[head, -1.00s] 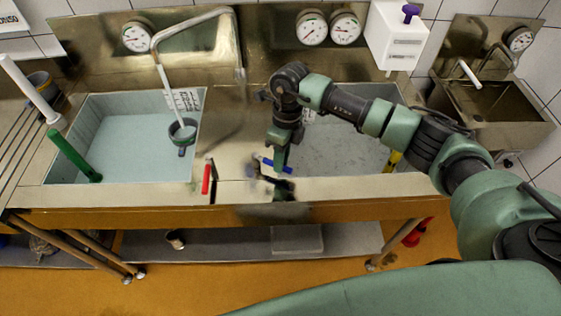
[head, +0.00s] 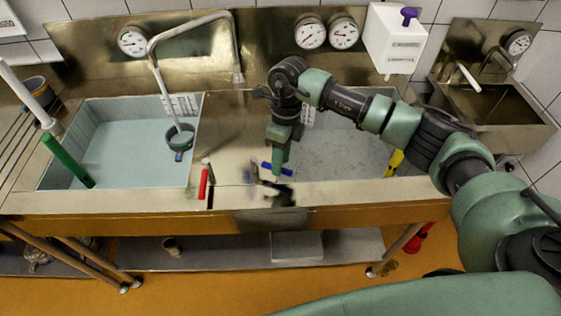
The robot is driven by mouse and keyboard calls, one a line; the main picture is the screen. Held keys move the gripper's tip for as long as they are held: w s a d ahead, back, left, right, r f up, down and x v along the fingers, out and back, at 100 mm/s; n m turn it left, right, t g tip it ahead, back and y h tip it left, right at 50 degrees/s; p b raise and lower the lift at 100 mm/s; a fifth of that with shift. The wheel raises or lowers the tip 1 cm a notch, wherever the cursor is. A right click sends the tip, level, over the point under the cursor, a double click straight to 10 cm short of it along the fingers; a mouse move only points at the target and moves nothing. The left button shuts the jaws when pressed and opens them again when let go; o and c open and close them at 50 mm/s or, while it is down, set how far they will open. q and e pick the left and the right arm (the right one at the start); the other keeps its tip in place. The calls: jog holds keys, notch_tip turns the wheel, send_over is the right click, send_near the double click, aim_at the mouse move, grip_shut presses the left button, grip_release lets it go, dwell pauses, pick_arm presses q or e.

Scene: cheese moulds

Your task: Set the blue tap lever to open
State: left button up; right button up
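The blue tap lever (head: 278,169) lies nearly crosswise, left to right, on the front strip of the counter before the right basin. My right arm reaches in from the right and bends down over it. My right gripper (head: 268,184) is low at the lever, its dark parts just in front of and beside the blue handle. It partly hides the lever's pivot. I cannot tell whether the fingers touch the lever or how far apart they are. My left gripper is out of view.
A red lever (head: 203,184) stands left of the blue one, pointing front to back. The left basin (head: 120,150) holds pale liquid, with a green-handled tool (head: 68,160) leaning over it. A curved spout (head: 190,24) rises behind. A yellow item (head: 394,163) is at the right basin.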

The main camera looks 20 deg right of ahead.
notch_tip(320, 180, up, 7)
jog(key=w+b, duration=0.1)
jog(key=b, duration=0.1)
jog(key=shift+d, duration=0.45)
jog(key=shift+f, duration=0.2)
